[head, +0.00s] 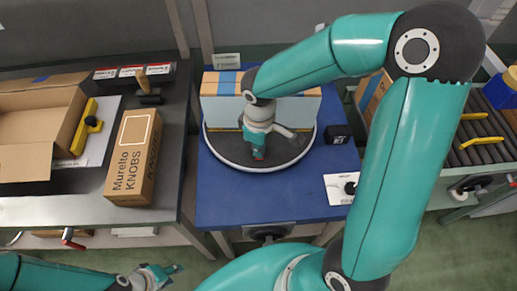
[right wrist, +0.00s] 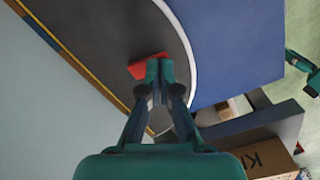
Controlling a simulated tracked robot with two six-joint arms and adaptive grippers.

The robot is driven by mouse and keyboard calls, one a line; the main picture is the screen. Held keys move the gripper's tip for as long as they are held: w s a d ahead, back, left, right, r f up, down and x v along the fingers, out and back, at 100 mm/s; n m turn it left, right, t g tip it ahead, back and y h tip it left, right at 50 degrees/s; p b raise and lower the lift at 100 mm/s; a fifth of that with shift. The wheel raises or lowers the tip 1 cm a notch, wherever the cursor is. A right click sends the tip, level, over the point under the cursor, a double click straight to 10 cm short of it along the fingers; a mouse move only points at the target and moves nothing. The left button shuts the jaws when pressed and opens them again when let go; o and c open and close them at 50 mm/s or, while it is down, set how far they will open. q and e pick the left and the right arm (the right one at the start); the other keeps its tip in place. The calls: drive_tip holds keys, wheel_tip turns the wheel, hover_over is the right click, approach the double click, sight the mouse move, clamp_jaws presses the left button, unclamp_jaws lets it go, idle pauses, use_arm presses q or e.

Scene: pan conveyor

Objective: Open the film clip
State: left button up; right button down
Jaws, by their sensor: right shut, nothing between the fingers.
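A round dark turntable (head: 222,150) with a white rim sits on the blue table and carries a large box (head: 305,108). My right gripper (head: 258,154) points down over the front of the turntable. In the right wrist view its fingers (right wrist: 159,64) are together with nothing between them. A small red piece (right wrist: 142,69), perhaps part of the film clip, shows right beside the fingertips; whether they touch is unclear. The clip's own shape and state cannot be made out. My left gripper (head: 160,274) is low at the lower left, away from the turntable, with its fingers apart and empty.
A dark bench on the left holds a Muretto Knobs box (head: 131,158), an open carton (head: 30,130) and a yellow-handled tool (head: 88,125). A small black block (head: 338,134) and a white card (head: 337,189) lie on the blue table (head: 240,200). A roller conveyor (head: 480,135) stands at right.

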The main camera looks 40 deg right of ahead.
drive_tip(key=shift+f+b, duration=0.35)
drive_tip(key=shift+f, duration=0.05)
drive_tip(key=shift+r, duration=0.1)
drive_tip(key=shift+r+p, duration=2.8)
drive_tip(key=shift+r, duration=0.65)
